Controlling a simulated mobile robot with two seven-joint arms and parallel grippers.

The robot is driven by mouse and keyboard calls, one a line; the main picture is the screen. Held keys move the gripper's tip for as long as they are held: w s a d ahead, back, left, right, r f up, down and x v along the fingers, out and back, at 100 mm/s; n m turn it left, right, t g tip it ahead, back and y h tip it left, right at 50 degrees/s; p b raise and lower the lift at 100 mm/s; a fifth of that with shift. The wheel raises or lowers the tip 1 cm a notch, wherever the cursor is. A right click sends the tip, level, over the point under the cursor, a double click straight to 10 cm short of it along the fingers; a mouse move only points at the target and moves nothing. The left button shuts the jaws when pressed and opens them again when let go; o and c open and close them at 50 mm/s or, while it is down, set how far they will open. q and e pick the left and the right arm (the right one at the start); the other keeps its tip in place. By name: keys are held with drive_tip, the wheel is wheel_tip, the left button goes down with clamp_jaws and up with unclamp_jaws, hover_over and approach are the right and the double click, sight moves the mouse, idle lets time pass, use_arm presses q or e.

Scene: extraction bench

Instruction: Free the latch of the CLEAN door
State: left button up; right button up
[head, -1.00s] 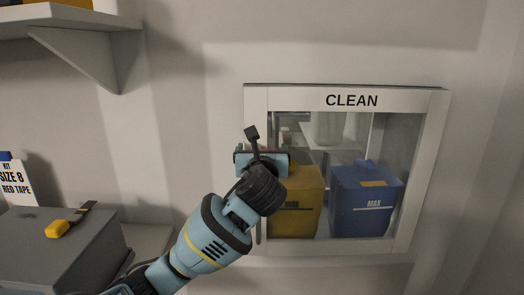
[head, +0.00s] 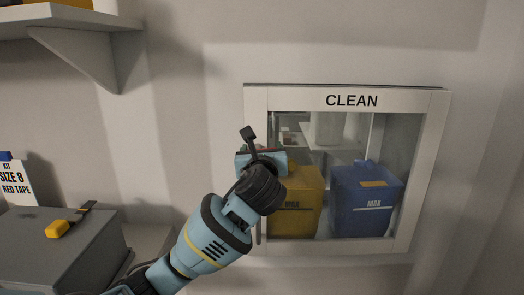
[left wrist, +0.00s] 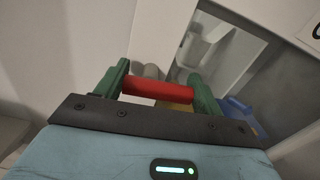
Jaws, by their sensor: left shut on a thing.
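The CLEAN door (head: 429,170) is a white-framed clear panel in the wall, at the right of the head view. It looks closed. My left gripper (head: 264,152) is at the left side of its frame, and its body hides most of the latch. In the left wrist view, the two green fingers of my left gripper (left wrist: 159,90) are shut on a red latch handle (left wrist: 158,89), which lies crosswise between them and looks slightly tilted. A grey rounded piece (left wrist: 151,71) shows just behind the handle. My right gripper is not in view.
Behind the panel stand a yellow bin (head: 305,200) and a blue bin (head: 366,205). A grey box (head: 60,245) with a yellow-handled tool (head: 68,222) on it is at the lower left. A shelf (head: 75,28) juts out at the upper left.

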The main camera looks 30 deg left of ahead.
use_arm(q)
drive_tip(key=n, duration=0.4)
drive_tip(key=shift+s+a+r, duration=0.1)
drive_tip(key=shift+a+r, duration=0.05)
drive_tip(key=n, duration=0.4)
drive_tip(key=shift+s+a+n, duration=0.15)
drive_tip(key=shift+a+n, duration=0.05)
drive_tip(key=shift+n, duration=0.1)
drive_tip(key=n, duration=0.4)
drive_tip(key=shift+s+a+n, duration=0.15)
drive_tip(key=shift+a+n, duration=0.1)
drive_tip(key=shift+n, duration=0.05)
drive_tip(key=shift+s+a+n, duration=0.1)
drive_tip(key=shift+a+n, duration=0.1)
drive_tip(key=shift+n, duration=1.6)
drive_tip(key=o, duration=1)
drive_tip(key=shift+v, duration=3.95)
